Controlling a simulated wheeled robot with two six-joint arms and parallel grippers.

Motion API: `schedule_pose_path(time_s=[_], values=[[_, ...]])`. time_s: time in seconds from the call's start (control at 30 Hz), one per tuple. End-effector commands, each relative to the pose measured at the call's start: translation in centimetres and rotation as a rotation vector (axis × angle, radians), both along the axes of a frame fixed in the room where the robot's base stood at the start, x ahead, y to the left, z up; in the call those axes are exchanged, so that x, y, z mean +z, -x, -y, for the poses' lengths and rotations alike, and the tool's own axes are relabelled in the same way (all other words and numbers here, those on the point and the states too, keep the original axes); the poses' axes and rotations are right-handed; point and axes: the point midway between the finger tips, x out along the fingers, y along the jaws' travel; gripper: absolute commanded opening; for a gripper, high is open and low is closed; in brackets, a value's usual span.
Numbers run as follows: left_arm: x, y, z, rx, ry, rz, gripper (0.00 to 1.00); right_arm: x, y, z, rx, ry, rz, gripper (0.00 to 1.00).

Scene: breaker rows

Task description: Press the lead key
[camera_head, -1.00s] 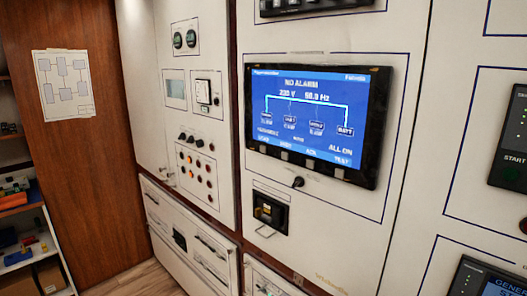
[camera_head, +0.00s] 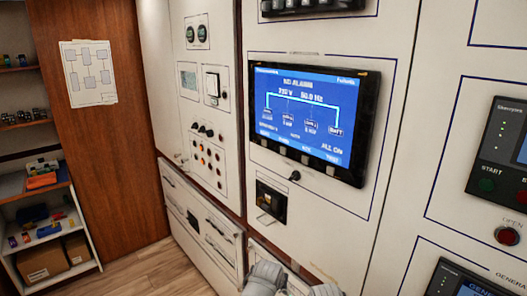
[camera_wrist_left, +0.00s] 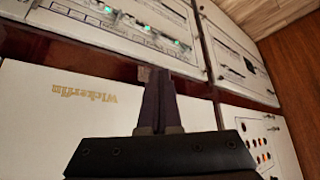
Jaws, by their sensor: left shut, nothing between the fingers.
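A display panel (camera_head: 312,115) with a blue screen is on the white cabinet wall in the head view. Several small grey keys (camera_head: 306,159) line its lower bezel. I cannot tell which key is the lead key. My left gripper (camera_wrist_left: 160,76) shows in the left wrist view, its dark fingers shut together and empty. They are in front of a white panel with gold upside-down lettering (camera_wrist_left: 84,93), near a dark brown strip. I cannot tell whether they touch anything. My right gripper is not in view.
A black knob (camera_head: 294,176) and a black recessed socket (camera_head: 271,202) are below the display. A generator panel (camera_head: 500,155) is at the right. Shelves with boxes (camera_head: 42,258) stand at the left. Wooden floor (camera_head: 140,270) is clear. Grey parts of mine show at the bottom.

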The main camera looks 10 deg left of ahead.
Motion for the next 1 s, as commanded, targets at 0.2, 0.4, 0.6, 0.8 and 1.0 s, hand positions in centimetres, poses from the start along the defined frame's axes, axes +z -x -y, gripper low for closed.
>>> schedule_pose_path(time_s=[0.2, 0.4, 0.6, 0.8, 1.0], values=[[6.7, -5.7, -2.9, 0.099, 0.085, 0.254, 0.0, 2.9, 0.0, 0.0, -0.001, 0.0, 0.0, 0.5], [13.3, -9.7, -5.9, 0.171, 0.167, 0.495, 0.0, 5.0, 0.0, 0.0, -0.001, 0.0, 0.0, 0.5], [20.3, -12.4, -9.2, 0.222, 0.246, 0.735, 0.0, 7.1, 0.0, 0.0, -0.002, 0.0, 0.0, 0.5], [27.3, -13.7, -12.4, 0.247, 0.322, 0.966, 0.0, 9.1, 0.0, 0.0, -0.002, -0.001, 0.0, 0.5], [32.5, -13.8, -14.8, 0.247, 0.377, 1.142, 0.0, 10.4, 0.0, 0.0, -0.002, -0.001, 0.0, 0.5]])
